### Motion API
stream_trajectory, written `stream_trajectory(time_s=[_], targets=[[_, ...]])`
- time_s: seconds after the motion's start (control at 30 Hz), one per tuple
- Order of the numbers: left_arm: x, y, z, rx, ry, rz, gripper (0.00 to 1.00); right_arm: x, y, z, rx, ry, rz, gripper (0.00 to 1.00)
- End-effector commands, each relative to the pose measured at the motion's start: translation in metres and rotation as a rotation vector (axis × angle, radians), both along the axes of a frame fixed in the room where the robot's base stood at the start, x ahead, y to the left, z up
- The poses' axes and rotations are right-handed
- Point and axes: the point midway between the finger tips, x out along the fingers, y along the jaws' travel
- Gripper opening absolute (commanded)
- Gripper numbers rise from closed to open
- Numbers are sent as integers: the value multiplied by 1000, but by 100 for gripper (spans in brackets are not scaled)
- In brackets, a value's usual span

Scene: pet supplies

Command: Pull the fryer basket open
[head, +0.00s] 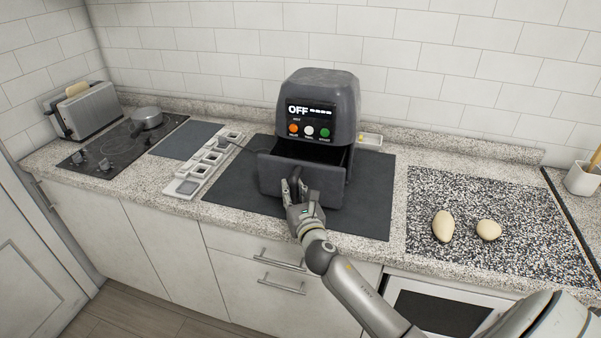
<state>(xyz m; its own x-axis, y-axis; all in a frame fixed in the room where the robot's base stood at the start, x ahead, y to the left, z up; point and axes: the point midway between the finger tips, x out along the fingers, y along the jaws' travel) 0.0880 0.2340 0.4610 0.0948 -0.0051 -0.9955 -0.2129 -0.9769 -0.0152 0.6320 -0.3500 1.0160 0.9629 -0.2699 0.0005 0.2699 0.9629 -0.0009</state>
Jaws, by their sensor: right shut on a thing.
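The dark grey air fryer (319,88) stands on a dark mat on the counter, its display reading OFF above orange, white and green buttons. Its fryer basket (325,181) is pulled partly out toward me, and a dark gap shows between the basket front and the body. My right gripper (294,184) is at the front of the basket, shut on the basket's handle. The handle is mostly hidden by the fingers. My left gripper is not in view.
The dark mat (368,215) lies under the fryer.

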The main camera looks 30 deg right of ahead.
Motion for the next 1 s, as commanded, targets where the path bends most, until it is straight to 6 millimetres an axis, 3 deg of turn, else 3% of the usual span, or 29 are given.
stream_trajectory(time_s=[0.2,0.5,0.53,0.7,1.0], targets=[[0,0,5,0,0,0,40,-20,23,-1,2,3,-2,0],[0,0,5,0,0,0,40,-21,23,-1,2,2,-2,0],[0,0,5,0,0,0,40,-21,23,-1,2,2,-2,22],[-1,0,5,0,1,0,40,-21,23,0,1,1,-2,43],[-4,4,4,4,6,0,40,-21,23,0,1,0,-2,43]])
